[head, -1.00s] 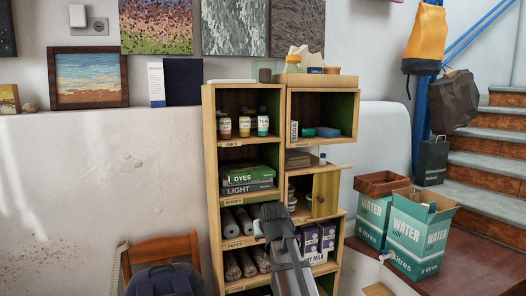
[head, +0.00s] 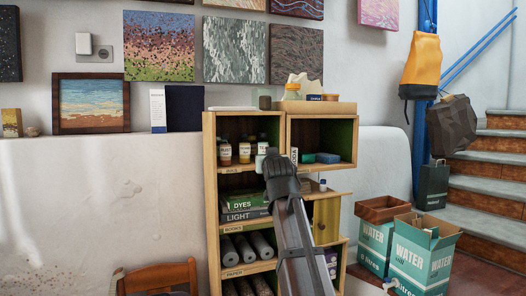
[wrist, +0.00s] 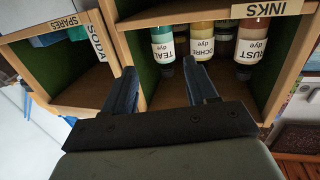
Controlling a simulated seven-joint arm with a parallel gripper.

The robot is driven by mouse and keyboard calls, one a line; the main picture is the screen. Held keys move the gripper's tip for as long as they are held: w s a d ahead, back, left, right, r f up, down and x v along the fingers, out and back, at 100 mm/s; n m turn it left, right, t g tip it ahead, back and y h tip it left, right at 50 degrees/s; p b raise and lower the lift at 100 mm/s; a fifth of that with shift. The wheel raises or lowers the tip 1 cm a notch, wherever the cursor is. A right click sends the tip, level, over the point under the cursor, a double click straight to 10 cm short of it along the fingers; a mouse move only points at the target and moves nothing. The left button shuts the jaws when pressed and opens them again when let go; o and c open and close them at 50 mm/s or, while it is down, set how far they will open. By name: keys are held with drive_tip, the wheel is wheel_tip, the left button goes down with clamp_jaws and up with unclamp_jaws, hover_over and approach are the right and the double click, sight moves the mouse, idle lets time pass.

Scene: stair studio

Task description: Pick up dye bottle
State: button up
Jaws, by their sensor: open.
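Three dye bottles stand in the top left compartment of the shelf unit (head: 210,170). From left in the head view they are rust (head: 225,153), ochre (head: 244,153) and teal (head: 262,149). My gripper (head: 270,158) is in front of the teal bottle and covers its lower part. The wrist view is turned over; there the teal bottle (wrist: 163,42) lies ahead, roughly between the spread fingers (wrist: 158,80), with the ochre bottle (wrist: 202,40) by the other finger and the rust bottle (wrist: 250,42) farther over. The gripper is open and empty.
An upright divider (wrist: 115,40) runs close beside one finger. The neighbouring compartment holds a soda box (head: 294,156) and a blue item (head: 327,158). Water boxes (head: 425,250) stand at the lower right.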

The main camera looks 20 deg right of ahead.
sight(264, 150)
drive_tip(key=x, duration=0.5)
drive_tip(key=r+x, duration=0.1)
drive_tip(key=x, duration=0.2)
drive_tip(key=shift+w, duration=0.35)
drive_tip(key=shift+r+x, duration=0.1)
drive_tip(key=shift+x, duration=1.2)
drive_tip(key=shift+r+x, duration=0.15)
drive_tip(key=shift+x, duration=1.15)
drive_tip(key=shift+a, duration=0.15)
drive_tip(key=c, duration=0.8)
drive_tip(key=shift+r, duration=0.1)
